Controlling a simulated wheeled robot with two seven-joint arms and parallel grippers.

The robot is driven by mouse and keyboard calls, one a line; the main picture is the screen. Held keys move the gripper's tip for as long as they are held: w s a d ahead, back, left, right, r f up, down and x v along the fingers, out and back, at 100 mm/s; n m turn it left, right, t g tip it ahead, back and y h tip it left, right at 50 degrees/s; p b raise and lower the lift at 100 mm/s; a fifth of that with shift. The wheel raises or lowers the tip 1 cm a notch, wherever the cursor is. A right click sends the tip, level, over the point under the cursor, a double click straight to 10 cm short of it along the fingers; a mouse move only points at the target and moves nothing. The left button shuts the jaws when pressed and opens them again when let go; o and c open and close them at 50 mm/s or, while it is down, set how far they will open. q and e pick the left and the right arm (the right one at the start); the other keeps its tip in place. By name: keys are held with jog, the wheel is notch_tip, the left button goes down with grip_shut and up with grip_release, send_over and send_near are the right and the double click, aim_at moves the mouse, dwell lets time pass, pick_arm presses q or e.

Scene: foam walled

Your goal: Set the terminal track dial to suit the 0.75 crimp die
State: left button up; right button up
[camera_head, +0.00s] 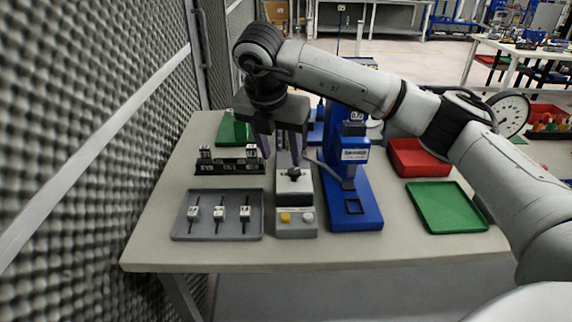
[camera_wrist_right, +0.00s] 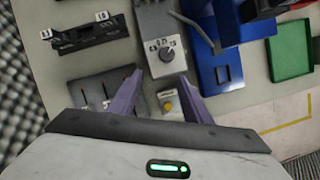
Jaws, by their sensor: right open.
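The dial (camera_head: 294,172) is a dark round knob on a grey box. In the right wrist view the dial (camera_wrist_right: 167,54) has small white labels around its far side; their text and the knob's exact setting are too small to read. The blue crimp press (camera_head: 355,213) stands right of it, with a white tag near its top that seems to start with 0.7. My right gripper (camera_head: 281,152) is open and empty, pointing down above the dial box. In the wrist view the purple fingers (camera_wrist_right: 160,97) are apart, the dial beyond them. My left gripper is not in view.
A grey tray (camera_head: 182,232) holds three labelled pieces on the left, before a black rack (camera_head: 228,167). A box with yellow and white buttons (camera_head: 296,230) sits before the dial. A green tray (camera_head: 446,208) and red bin (camera_head: 420,168) lie right. A foam wall (camera_head: 75,150) borders the left.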

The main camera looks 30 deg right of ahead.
aim_at(294, 171)
jog(key=shift+m+h, duration=0.3)
jog(key=x, duration=0.3)
jog(key=d+p+x, duration=0.1)
jog(key=x, duration=0.2)
jog(key=d+x, duration=0.1)
jog(key=x, duration=0.2)
jog(key=shift+w+d+r, duration=0.1)
jog(key=shift+w+r, duration=0.05)
jog(key=shift+w, duration=0.15)
jog(key=c, duration=1.1)
